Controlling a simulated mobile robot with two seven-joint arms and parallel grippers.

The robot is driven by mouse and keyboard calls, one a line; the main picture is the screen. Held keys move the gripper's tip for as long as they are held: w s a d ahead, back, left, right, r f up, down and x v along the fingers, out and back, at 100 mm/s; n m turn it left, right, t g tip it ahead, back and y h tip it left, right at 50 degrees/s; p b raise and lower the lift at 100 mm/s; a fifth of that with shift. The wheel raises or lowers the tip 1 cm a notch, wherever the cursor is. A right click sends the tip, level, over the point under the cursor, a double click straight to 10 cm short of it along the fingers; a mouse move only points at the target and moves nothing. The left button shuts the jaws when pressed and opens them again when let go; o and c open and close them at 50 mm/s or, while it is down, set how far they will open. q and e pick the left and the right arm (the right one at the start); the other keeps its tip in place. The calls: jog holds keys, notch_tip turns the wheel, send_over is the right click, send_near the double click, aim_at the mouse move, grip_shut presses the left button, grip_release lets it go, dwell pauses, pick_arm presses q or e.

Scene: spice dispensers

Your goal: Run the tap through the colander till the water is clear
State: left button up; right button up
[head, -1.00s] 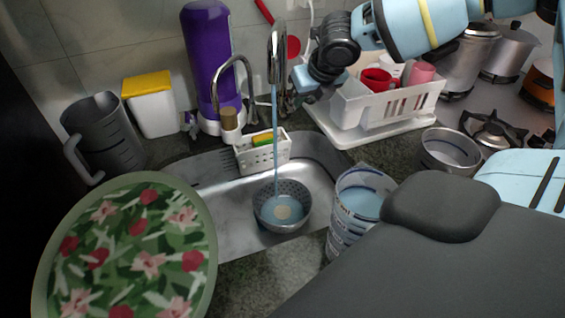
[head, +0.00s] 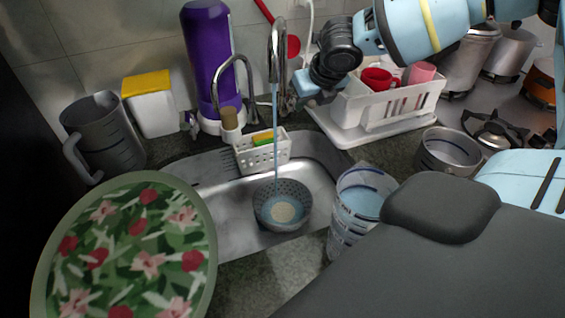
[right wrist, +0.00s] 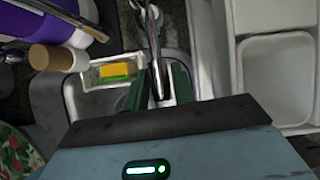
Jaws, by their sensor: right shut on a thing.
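The grey perforated colander (head: 268,216) sits upright in the steel sink (head: 229,222). A thin blue stream of water (head: 276,135) falls from the tall curved tap (head: 273,52) into it. Bluish water surrounds a pale round patch (head: 286,211) inside the colander. My right gripper (head: 290,103) is at the tap, to the right of the spout. In the right wrist view my right gripper (right wrist: 158,88) has its green fingers on either side of the metal tap part (right wrist: 155,50), shut on it. The exact grip point is partly hidden. My left gripper is not in view.
A white caddy (head: 250,155) with a sponge stands behind the colander. A white dish rack (head: 385,115) with red cups is at the right. A striped container (head: 345,225) stands close right of the sink. A floral tray (head: 205,215) and grey jug (head: 100,130) are left.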

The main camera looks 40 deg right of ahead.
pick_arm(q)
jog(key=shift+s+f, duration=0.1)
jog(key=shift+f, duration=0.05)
pick_arm(e)
jog(key=shift+s+a+f, duration=0.1)
jog(key=shift+s+f, duration=0.15)
jog(key=shift+f, duration=0.35)
jog(key=shift+s+f, duration=0.1)
jog(key=shift+f, duration=0.1)
jog(key=o, duration=0.9)
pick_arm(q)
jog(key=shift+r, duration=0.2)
pick_arm(e)
jog(key=shift+r, duration=0.2)
jog(key=shift+p+v, duration=0.9)
jog(key=shift+v, duration=0.4)
jog(key=shift+p+v, duration=1.3)
jog(key=shift+v, duration=0.85)
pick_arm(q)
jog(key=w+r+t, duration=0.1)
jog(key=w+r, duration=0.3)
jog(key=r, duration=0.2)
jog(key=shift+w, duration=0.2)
pick_arm(e)
jog(key=shift+f, duration=0.1)
